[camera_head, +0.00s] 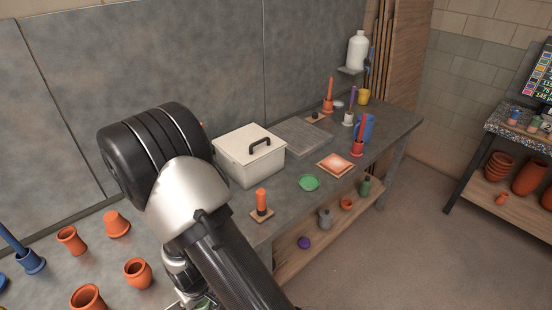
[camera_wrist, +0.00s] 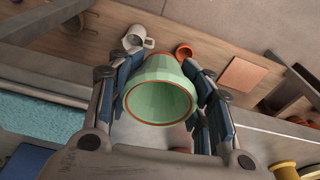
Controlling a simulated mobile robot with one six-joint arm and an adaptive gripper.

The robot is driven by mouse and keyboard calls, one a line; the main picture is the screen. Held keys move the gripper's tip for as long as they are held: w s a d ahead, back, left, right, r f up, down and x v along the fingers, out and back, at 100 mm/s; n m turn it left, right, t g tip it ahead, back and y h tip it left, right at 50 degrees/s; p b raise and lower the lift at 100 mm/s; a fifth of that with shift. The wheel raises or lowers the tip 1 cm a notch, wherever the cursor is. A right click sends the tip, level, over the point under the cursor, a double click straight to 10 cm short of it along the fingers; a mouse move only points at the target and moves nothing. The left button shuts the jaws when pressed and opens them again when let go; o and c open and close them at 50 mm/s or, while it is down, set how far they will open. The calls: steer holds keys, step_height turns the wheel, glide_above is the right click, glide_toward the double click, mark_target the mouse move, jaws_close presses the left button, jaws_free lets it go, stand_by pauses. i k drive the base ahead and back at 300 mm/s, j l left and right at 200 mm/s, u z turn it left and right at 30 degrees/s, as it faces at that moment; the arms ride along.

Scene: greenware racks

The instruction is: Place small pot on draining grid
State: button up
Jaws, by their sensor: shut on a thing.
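The small pot (camera_wrist: 158,92) is pale green with a terracotta-coloured rim, its round mouth facing the wrist camera. My gripper (camera_wrist: 166,84) is shut on it, with blue-padded fingers on both sides of its body. In the head view my arm covers most of the gripper, and the held pot cannot be made out clearly. A flat grey ribbed panel (camera_head: 301,138), which looks like the draining grid, lies on the bench behind the white lidded box. No object shows on its visible part.
The white box (camera_head: 249,153) stands beside the grid. Around it on the bench are an orange cylinder on a base (camera_head: 262,204), a green dish (camera_head: 309,183), an orange tile (camera_head: 335,164) and upright candle-like items. Several terracotta pots (camera_head: 137,272) stand left of my arm.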

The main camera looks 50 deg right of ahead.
mark_target(302, 140)
steer(key=l, duration=0.5)
steer(key=k+l+u, duration=0.15)
steer(key=l, duration=0.85)
steer(key=k+l+u, duration=0.15)
steer(key=l, duration=0.35)
steer(key=k+l, duration=0.1)
steer(key=l, duration=0.4)
steer(key=i+u, duration=0.05)
